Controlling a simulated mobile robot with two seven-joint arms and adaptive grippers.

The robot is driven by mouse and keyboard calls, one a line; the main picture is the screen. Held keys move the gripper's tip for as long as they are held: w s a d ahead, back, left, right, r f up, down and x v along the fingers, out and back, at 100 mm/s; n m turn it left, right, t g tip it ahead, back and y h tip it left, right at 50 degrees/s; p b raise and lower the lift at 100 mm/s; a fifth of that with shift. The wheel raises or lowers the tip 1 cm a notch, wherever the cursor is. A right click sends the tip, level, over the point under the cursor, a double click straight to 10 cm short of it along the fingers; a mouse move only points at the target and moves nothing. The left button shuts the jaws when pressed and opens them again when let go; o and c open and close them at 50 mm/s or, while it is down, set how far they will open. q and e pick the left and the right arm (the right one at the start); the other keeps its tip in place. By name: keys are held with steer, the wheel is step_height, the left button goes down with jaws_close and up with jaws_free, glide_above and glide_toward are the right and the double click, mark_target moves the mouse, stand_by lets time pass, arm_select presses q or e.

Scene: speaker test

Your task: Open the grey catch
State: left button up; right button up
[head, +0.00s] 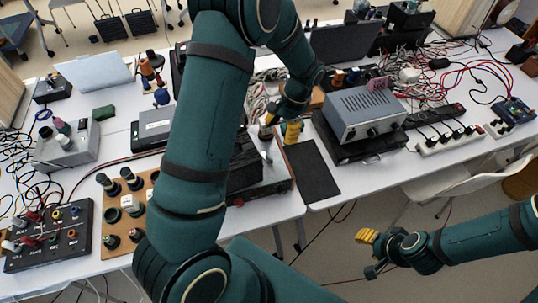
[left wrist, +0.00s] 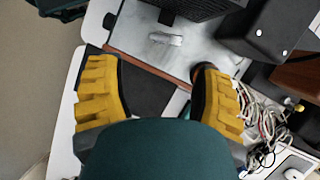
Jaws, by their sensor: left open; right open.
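A small light-grey piece, which looks like the grey catch (left wrist: 165,39), lies on the flat grey top of a device (left wrist: 205,50) in the left wrist view. It is beyond my left fingertips and apart from them. In the head view a small pale piece (head: 267,156) just below my left gripper may be the same catch, but it is too small to be sure. My left gripper (head: 279,131) is open and points down over the table; its yellow fingers frame the left wrist view (left wrist: 160,98). My right gripper (head: 369,254) is open and empty, off the table's front edge.
A dark mat (head: 312,170) lies right of the device. A grey box with knobs (head: 365,112) stands further right, with a power strip (head: 450,137) and cables beyond. A brown board with black knobs (head: 128,210) is at the left. My left arm hides the middle of the table.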

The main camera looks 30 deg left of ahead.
mark_target(269, 156)
arm_select(q)
steer(key=x, duration=1.1)
steer(key=shift+b, duration=0.35)
jaws_close()
